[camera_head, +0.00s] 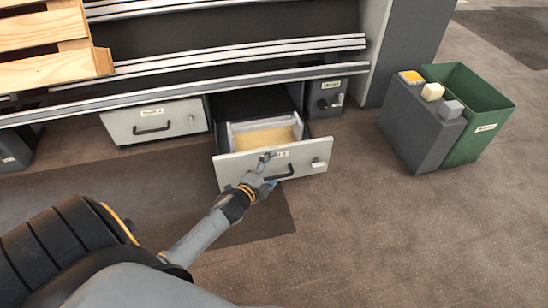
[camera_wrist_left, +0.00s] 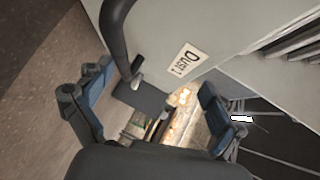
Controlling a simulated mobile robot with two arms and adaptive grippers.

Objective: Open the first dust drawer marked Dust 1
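The drawer marked Dust 1 (camera_head: 235,168) stands pulled out from under the line in the head view, with yellowish material (camera_head: 264,137) inside. Its label (camera_wrist_left: 187,61) reads "Dust 1" in the left wrist view. Its dark handle (camera_head: 285,175) is on the front, and the handle also shows in the left wrist view (camera_wrist_left: 116,38). My left gripper (camera_head: 266,172) is at the drawer front by the left end of the handle. Its fingers are apart in the left wrist view (camera_wrist_left: 150,103), and they do not close on the handle. My right gripper is not in view.
A shut drawer labelled Dust 2 (camera_head: 125,124) is to the left. A dark unit with a label (camera_head: 325,101) is to the right. A grey box (camera_head: 420,130) with small blocks on top and a green bin (camera_head: 485,135) stand farther right. Floor in front is clear.

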